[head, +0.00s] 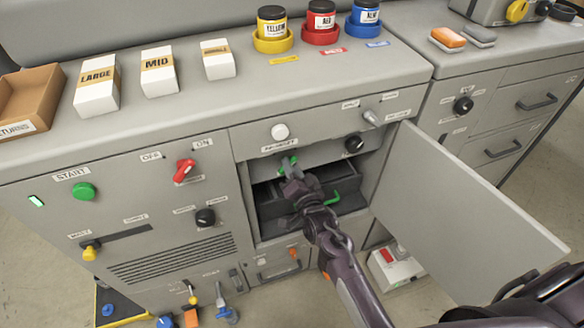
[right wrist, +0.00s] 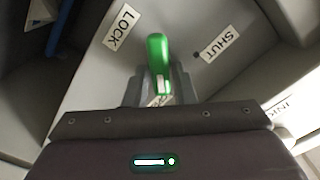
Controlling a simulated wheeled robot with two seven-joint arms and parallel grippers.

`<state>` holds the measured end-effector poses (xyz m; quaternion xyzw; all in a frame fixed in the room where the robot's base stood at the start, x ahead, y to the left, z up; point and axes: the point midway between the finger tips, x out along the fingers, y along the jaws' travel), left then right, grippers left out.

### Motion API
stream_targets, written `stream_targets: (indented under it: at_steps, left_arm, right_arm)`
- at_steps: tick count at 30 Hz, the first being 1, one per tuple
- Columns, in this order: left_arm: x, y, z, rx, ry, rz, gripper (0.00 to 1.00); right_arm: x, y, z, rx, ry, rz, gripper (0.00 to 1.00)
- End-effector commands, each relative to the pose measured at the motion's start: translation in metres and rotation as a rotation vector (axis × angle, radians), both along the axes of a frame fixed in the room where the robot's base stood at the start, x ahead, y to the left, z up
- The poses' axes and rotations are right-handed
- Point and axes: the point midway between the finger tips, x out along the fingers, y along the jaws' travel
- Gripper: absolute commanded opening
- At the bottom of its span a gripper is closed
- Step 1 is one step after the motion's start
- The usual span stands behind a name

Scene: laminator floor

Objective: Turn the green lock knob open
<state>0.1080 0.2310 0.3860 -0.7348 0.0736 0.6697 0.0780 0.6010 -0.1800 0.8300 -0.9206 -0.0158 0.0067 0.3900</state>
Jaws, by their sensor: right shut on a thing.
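The green lock knob (right wrist: 158,60) stands between the fingers of my right gripper (right wrist: 158,90) in the right wrist view. The fingers are shut on it. A LOCK label (right wrist: 121,27) is to its left and a SHUT label (right wrist: 221,42) to its right. In the head view my right gripper (head: 290,172) reaches into the open compartment of the grey machine and covers most of the knob; a bit of green (head: 283,162) shows at the fingertips. My left gripper is not in view.
The compartment door (head: 465,205) stands open on the right, beside my right arm. A second green handle (head: 333,198) is lower in the compartment. A red switch (head: 184,171) is to the left.

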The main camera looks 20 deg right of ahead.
Motion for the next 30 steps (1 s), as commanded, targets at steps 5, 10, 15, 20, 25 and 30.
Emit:
stream_targets:
  at_steps: [5, 10, 15, 20, 25, 30]
  left_arm:
    - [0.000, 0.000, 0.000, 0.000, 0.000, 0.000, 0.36]
    - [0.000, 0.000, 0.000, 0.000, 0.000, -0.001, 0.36]
    - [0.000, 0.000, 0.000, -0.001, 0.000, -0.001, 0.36]
    - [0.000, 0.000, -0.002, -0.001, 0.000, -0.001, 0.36]
    - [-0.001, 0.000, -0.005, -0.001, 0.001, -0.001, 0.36]
    - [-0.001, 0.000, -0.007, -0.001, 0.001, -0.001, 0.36]
  right_arm:
    - [-0.001, 0.000, -0.001, 0.000, 0.003, 0.000, 0.43]
    - [0.000, 0.000, -0.001, -0.001, 0.001, 0.000, 0.45]
    - [-0.003, 0.000, -0.001, -0.001, 0.001, 0.000, 0.45]
    - [-0.023, -0.001, -0.002, -0.001, 0.003, 0.000, 0.45]
    - [-0.052, -0.002, -0.003, 0.000, 0.004, 0.000, 0.45]
    - [-0.073, -0.002, -0.002, 0.000, 0.003, 0.000, 0.45]
